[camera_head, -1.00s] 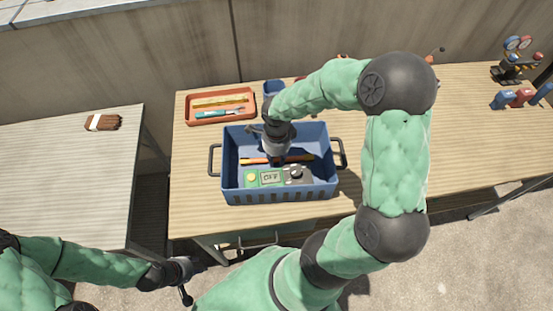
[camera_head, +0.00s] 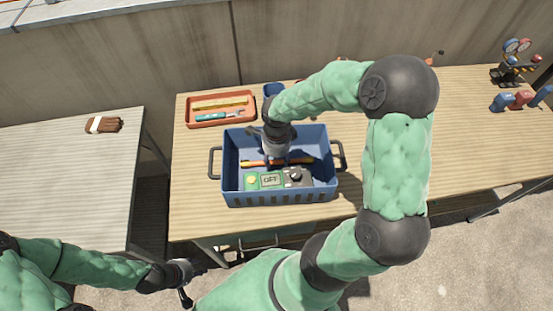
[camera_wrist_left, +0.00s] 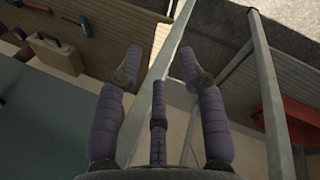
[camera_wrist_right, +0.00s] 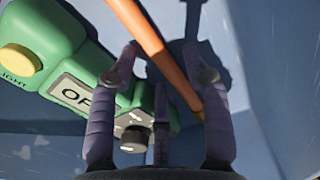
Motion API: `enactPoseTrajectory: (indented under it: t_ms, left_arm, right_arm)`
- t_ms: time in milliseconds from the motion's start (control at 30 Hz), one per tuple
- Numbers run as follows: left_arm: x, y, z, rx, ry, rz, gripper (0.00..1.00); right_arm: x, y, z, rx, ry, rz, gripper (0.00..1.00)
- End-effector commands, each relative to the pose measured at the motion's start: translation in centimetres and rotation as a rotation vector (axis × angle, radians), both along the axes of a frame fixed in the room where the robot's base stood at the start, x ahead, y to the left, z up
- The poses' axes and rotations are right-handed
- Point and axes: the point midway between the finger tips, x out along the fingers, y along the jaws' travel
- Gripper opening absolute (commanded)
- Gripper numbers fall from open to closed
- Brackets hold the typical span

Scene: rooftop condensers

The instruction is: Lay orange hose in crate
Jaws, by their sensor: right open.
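The orange hose (camera_head: 300,160) lies inside the blue crate (camera_head: 278,197), stretched across its floor behind a green device. It also shows as an orange tube (camera_wrist_right: 150,42) in the right wrist view. My right gripper (camera_head: 276,160) reaches down into the crate over the hose. Its fingers (camera_wrist_right: 160,62) are spread, with the hose passing between and beyond them; I cannot tell whether they touch it. My left gripper (camera_head: 187,284) hangs low at the left, away from the crate. Its fingers (camera_wrist_left: 162,62) are apart and empty.
The green device (camera_head: 270,180) with an OFF display lies in the crate's front part. An orange tray (camera_head: 190,122) with tools is behind left. A brown bundle (camera_head: 103,124) lies on the left table. Gauges (camera_head: 515,58) stand far right.

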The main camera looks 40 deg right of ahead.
Motion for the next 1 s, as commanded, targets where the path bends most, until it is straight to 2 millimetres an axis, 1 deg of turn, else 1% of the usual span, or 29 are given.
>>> enactPoseTrajectory:
  t_ms: [33,300,500,600,700,1000]
  left_arm:
    - [0.0,0.0,0.6,0.000,0.000,0.000,0.40]
    - [0.0,0.0,2.6,0.000,0.000,0.000,0.40]
    - [0.0,0.0,3.6,0.000,0.000,0.000,0.40]
    - [0.0,0.0,3.9,0.000,0.000,0.000,0.40]
    - [0.0,0.0,4.0,0.000,0.000,0.000,0.40]
    - [0.0,0.0,3.9,0.000,0.000,0.000,0.40]
  right_arm:
    - [0.1,-0.1,1.2,-0.002,-0.005,0.000,0.48]
    - [0.2,0.0,6.8,-0.001,-0.007,0.000,0.48]
    - [0.2,-0.1,9.9,-0.001,-0.004,0.000,0.48]
    - [0.1,0.0,10.8,0.000,-0.002,-0.001,0.48]
    - [0.1,0.0,11.3,0.000,-0.002,0.000,0.48]
    - [0.1,0.0,11.4,0.000,-0.001,0.000,0.48]
